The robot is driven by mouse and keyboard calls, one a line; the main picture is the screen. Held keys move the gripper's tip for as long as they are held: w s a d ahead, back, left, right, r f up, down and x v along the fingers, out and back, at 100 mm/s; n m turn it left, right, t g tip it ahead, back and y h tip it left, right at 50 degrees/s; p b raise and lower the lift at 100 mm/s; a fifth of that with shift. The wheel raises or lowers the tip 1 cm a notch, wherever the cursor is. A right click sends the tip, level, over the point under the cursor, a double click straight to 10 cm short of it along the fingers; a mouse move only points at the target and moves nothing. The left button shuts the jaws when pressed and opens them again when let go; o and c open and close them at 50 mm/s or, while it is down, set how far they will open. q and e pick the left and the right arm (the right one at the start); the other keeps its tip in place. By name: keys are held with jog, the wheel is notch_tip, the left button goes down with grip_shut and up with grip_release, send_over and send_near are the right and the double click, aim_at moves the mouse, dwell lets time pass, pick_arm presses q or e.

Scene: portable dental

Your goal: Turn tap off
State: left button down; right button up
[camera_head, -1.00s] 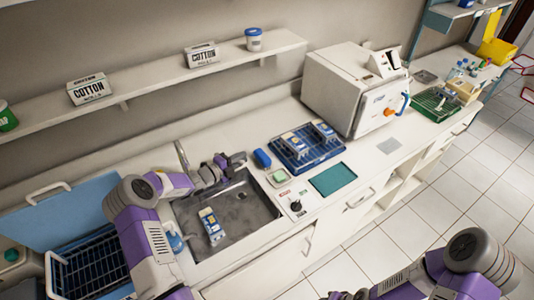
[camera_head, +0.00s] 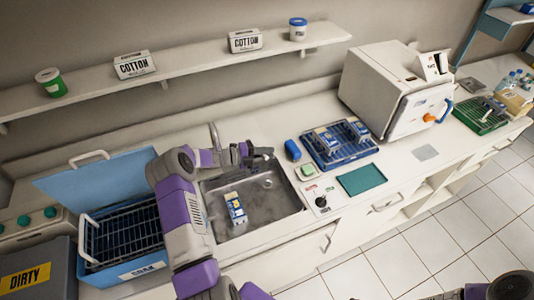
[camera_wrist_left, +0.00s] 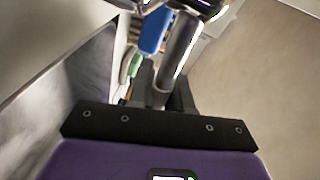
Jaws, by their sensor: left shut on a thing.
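The metal tap (camera_head: 214,136) stands at the back edge of the sink (camera_head: 283,186); my left arm covers much of it in the head view. My left gripper (camera_head: 262,157) is over the back of the sink. In the left wrist view, a grey metal tube of the tap (camera_wrist_left: 180,50) runs between the dark fingers of my left gripper (camera_wrist_left: 165,92), which are shut on it. I cannot tell which part of the tap this is. Whether water runs is not clear. My right gripper is out of view.
A blue-and-white packet (camera_head: 235,207) lies in the sink. A blue object (camera_head: 292,150), a small tray with a green block (camera_head: 306,172) and a blue rack (camera_head: 335,161) stand right of it. A blue-lidded bin (camera_head: 118,267) is at left. A shelf (camera_head: 200,66) runs above.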

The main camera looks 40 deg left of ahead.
pick_arm(q)
jog(key=shift+a+r, duration=0.1)
jog(key=c, duration=1.1)
grip_release()
jog(key=shift+c, duration=0.2)
